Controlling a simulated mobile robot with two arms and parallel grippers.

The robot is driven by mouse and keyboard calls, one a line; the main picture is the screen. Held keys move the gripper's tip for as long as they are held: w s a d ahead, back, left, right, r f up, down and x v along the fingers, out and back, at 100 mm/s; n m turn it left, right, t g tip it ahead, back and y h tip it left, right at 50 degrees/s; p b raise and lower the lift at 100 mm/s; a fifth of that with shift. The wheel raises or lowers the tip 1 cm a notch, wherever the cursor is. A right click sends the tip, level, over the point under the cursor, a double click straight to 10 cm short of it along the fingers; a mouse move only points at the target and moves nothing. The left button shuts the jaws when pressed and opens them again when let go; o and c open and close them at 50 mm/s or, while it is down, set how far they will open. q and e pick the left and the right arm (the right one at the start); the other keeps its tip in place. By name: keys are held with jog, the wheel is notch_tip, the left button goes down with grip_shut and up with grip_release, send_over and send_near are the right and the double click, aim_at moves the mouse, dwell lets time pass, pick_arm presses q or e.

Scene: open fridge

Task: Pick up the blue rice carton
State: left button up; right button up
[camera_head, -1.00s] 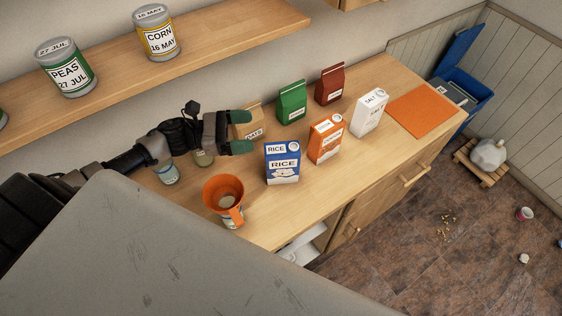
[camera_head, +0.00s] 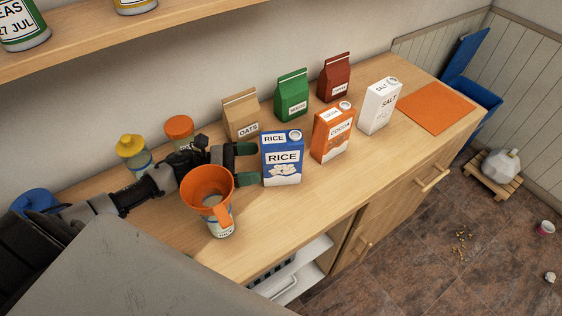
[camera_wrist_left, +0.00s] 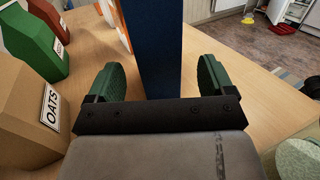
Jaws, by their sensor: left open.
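The blue rice carton (camera_head: 282,160) stands upright on the wooden counter, with a white "RICE" label and a round cap on top. My left gripper (camera_head: 246,164) is open at the carton's left side, low near the counter. In the left wrist view the carton's dark blue side (camera_wrist_left: 157,50) rises between the two green fingertips of the gripper (camera_wrist_left: 160,82). A gap shows between the carton and the right finger; the left finger is closer to it. I cannot tell whether either finger touches it. My right gripper is not in view.
The oats bag (camera_head: 241,116) is behind the gripper, and the orange cocoa carton (camera_head: 332,133) is right of the rice.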

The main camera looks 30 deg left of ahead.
aim_at(273, 138)
pick_arm(q)
jog(key=p+x, duration=0.2)
jog(key=x, duration=0.2)
jog(key=shift+w+d, duration=0.3)
jog(key=shift+w+d+f, duration=0.1)
jog(key=shift+w+d, duration=0.15)
jog(key=shift+d, duration=0.2)
jog(key=c, duration=1.3)
jog(key=shift+o, duration=0.2)
notch_tip(273, 138, up, 10)
jog(key=shift+r+b, duration=0.1)
jog(key=shift+b, duration=0.35)
